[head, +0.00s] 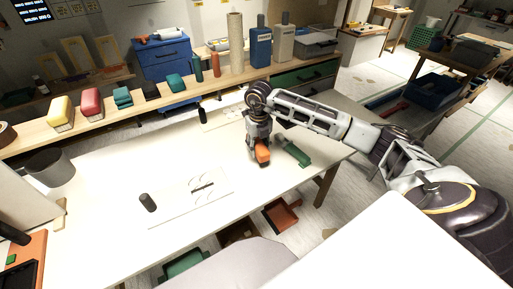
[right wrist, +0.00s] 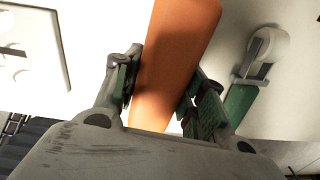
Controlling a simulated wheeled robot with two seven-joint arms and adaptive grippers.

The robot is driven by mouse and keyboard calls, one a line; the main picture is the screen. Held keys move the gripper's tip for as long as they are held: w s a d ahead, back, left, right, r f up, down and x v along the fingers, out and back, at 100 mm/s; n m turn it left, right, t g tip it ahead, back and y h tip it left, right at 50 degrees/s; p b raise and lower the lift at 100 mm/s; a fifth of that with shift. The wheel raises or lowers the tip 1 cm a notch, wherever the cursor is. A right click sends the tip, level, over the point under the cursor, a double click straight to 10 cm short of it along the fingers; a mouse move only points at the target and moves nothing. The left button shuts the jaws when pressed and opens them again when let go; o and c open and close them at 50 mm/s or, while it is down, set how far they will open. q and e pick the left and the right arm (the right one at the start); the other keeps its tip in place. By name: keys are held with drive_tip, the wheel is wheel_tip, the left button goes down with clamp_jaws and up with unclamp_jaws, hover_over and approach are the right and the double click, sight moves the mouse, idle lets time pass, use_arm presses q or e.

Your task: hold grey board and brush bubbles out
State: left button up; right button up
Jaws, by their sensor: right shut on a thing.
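A thin pale board (head: 207,207) lies flat on the white table, with several curved bubble marks and a short dark line on it. A dark cylinder (head: 148,202) stands slightly tilted at its left end. The board also shows at the left edge of the right wrist view (right wrist: 45,75). My right gripper (head: 261,143) is shut on an orange brush (head: 262,156), to the right of the board. In the right wrist view the orange brush (right wrist: 172,65) runs between both fingers; its bristles are not clear. My left gripper is not in view.
A green-handled roller (head: 294,151) lies just right of the brush. A long shelf (head: 100,120) along the back carries several coloured blocks and bottles. A grey cup (head: 50,168) is at the left.

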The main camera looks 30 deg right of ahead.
drive_tip(key=shift+d+f+m+b, duration=0.35)
drive_tip(key=shift+f+m+b, duration=0.25)
drive_tip(key=shift+m, duration=0.5)
drive_tip(key=shift+s, duration=0.1)
